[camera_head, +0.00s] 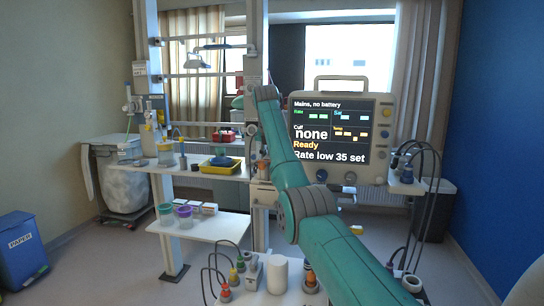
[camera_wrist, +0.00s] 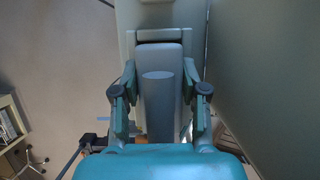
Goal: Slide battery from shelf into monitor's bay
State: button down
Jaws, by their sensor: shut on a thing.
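The monitor (camera_head: 341,138) stands upright right of centre in the head view, and its screen reads "Mains, no battery". In the wrist view, my gripper (camera_wrist: 160,82) is shut on a grey block, which I take to be the battery (camera_wrist: 161,105). One finger lies on each side of it. The battery's far end is at the dark-edged opening of a pale housing (camera_wrist: 159,14), likely the monitor's bay. I cannot tell how far in it reaches. In the head view my arm hides the gripper and the battery.
A white shelf (camera_head: 225,228) with small tubs and boxes is left of my arm. Above it, a bench holds a yellow tray (camera_head: 208,168). Cables (camera_head: 432,165) hang right of the monitor. A blue paper bin (camera_head: 22,250) stands far left; open floor lies beside it.

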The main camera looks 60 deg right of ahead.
jog(key=shift+f, duration=0.1)
dwell(0.3)
jog(key=shift+r, duration=0.85)
jog(key=shift+f, duration=0.9)
dwell(0.9)
jog(key=shift+r, duration=0.15)
jog(key=shift+r, duration=0.75)
jog(key=shift+f, duration=0.85)
dwell(1.2)
jog(key=shift+r, duration=0.15)
